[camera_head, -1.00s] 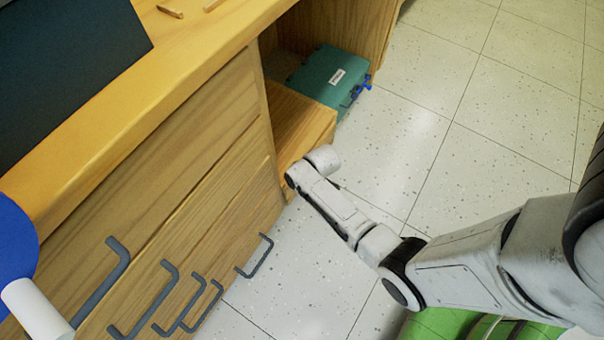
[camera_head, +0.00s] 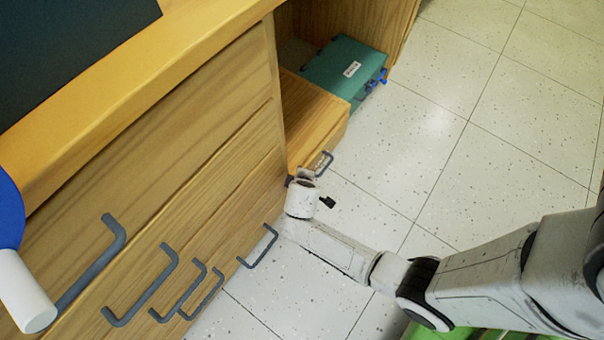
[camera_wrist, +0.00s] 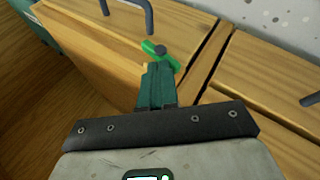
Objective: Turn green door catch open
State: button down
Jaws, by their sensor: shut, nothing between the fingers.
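The green door catch (camera_wrist: 162,56) shows in the wrist view as a small bright green bar on a dark round pivot. It lies slantwise at the front edge of a wooden door, near the gap to the neighbouring front. My gripper (camera_wrist: 157,68) is shut and empty, its teal fingers together. Its tips overlap the lower left part of the catch in the picture; I cannot tell if they touch it. In the head view my wrist stands beside the wooden cabinet (camera_head: 312,115), and I cannot make out the catch there.
A grey handle (camera_head: 322,162) sits on the low cabinet close to my wrist. Several more grey handles, one of them (camera_head: 260,247) nearby, stick out from the wooden fronts. A teal box (camera_head: 343,68) is beyond the low cabinet. The tiled floor (camera_head: 420,130) at right is clear.

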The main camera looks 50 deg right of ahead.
jog(key=shift+r, duration=0.15)
jog(key=shift+r+p, duration=0.7)
jog(key=shift+p, duration=0.1)
jog(key=a+f+p+v, duration=0.1)
jog(key=a+p+v, duration=0.1)
jog(key=p+v, duration=0.5)
jog(key=v, duration=0.5)
jog(key=shift+w, duration=0.35)
jog(key=shift+r, duration=0.1)
